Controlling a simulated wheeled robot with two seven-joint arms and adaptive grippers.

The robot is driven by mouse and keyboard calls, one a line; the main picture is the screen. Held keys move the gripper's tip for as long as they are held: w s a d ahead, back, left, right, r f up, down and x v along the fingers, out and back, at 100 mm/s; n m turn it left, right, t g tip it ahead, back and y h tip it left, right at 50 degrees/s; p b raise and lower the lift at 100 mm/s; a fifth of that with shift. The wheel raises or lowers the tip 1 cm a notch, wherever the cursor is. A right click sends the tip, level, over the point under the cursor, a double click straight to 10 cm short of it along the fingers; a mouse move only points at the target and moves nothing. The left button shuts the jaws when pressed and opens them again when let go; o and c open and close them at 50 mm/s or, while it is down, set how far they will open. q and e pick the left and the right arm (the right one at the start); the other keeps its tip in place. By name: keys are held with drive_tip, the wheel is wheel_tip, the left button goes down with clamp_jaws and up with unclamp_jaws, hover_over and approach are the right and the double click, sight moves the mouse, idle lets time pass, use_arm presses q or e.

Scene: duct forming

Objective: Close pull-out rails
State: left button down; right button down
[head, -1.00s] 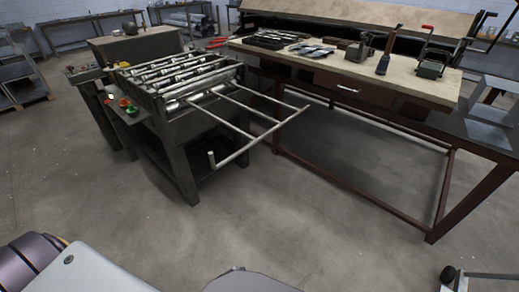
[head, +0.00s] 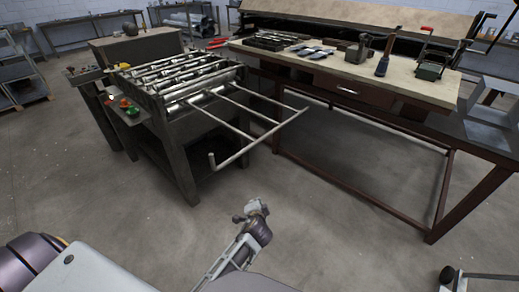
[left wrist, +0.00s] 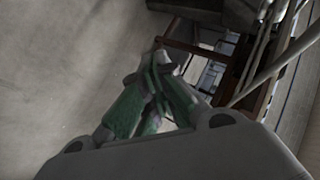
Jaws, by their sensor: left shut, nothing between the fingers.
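The pull-out rails (head: 260,138) are grey rods joined by a long front crossbar. In the head view they stick out from the roller machine (head: 175,135) toward the right and front, over the floor, with an upturned end at the near left. In the left wrist view the rails (left wrist: 262,72) run along the upper right. My left gripper (left wrist: 158,75) has green and grey fingers, shut and empty, apart from the rails. My left arm (head: 240,255) rises at the bottom centre of the head view, nearer than the rails.
A workbench (head: 345,90) with a drawer and tools on its top stands right of the rails, its dark red legs close to their far end. A side shelf (head: 125,110) with coloured buttons is on the machine's left.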

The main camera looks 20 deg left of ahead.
use_arm(q)
drive_tip(key=w+d+r+m+t+y, duration=0.1)
drive_tip(key=w+r+t, duration=0.1)
drive_tip(key=r, duration=0.6)
drive_tip(key=w+d+r+m+t, duration=0.1)
drive_tip(key=w+r, duration=0.3)
drive_tip(key=r, duration=0.4)
drive_tip(key=shift+w+d+m+t+y, duration=0.25)
drive_tip(key=shift+w+m+t+y, duration=0.15)
drive_tip(key=shift+m+t, duration=0.35)
use_arm(e)
drive_tip(key=shift+s+a+r, duration=0.1)
drive_tip(key=shift+a, duration=0.2)
use_arm(q)
drive_tip(key=shift+w, duration=0.15)
